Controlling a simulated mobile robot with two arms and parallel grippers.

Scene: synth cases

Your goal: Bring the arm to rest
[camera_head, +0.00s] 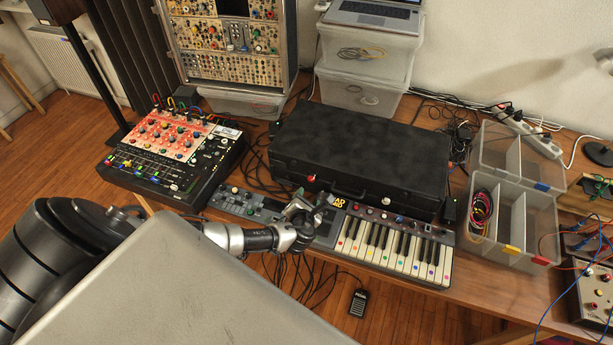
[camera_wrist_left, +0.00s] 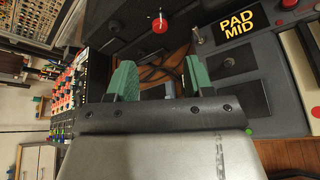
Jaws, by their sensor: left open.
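My left arm comes in from the left in the head view and reaches over the front of the table (camera_head: 480,283). My left gripper (camera_head: 313,201) is above the table's front edge, near the left end of the small keyboard (camera_head: 395,245). In the left wrist view its two green fingers (camera_wrist_left: 160,80) stand apart with nothing between them. Dark cables and a strip of wood show through the gap. I cannot tell how far the fingers are above the table gear. My right gripper is in neither view.
A black case (camera_head: 360,150) lies just behind the gripper. A red-and-black mixer (camera_head: 175,150) stands to the left, with a slim knobbed unit (camera_head: 245,203) beside it. Clear trays (camera_head: 515,195) stand at right. Cables and a pedal (camera_head: 359,302) show below the front edge.

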